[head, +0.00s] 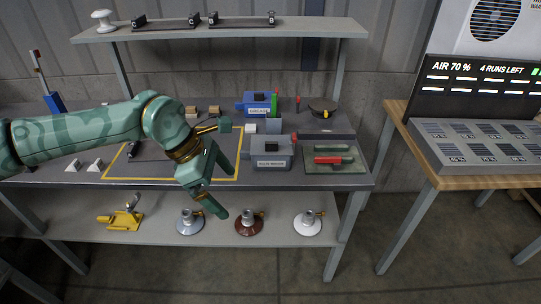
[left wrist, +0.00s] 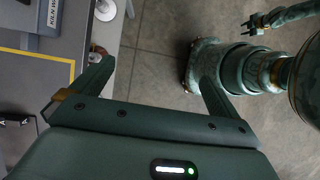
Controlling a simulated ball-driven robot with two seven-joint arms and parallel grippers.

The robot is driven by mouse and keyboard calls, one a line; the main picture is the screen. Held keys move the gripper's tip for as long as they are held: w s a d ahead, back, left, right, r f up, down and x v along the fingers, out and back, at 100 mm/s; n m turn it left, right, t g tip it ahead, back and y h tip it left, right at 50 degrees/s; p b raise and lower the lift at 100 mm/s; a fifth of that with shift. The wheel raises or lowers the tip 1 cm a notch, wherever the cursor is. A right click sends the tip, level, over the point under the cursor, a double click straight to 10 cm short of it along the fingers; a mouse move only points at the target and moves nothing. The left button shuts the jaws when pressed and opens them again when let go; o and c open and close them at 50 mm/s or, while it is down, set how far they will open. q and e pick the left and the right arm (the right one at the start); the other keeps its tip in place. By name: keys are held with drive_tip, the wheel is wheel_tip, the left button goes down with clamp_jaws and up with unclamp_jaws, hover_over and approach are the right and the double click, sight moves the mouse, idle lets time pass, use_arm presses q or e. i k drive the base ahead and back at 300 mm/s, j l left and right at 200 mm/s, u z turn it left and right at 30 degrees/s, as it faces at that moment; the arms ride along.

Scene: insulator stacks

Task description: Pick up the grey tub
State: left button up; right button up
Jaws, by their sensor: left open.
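The grey tub (head: 266,152), with a white label on its front, sits on the bench top right of the yellow-outlined area. Part of it also shows at the upper left of the left wrist view (left wrist: 48,14). My left gripper (head: 224,188) is open and empty at the bench's front edge, left of the tub and apart from it. Its two spread fingers show in the left wrist view (left wrist: 155,72), with floor and my base between and beyond them. My right gripper (left wrist: 256,25) is small at the upper right there; its jaw state is unclear.
A blue tub (head: 258,104) stands behind the grey one. A green tray (head: 345,168) with red-handled tools lies to its right. White, brown and blue-grey insulators stand on the lower shelf (head: 270,235). A control console (head: 470,150) is on the right table.

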sight(259, 163)
drive_tip(key=i, duration=1)
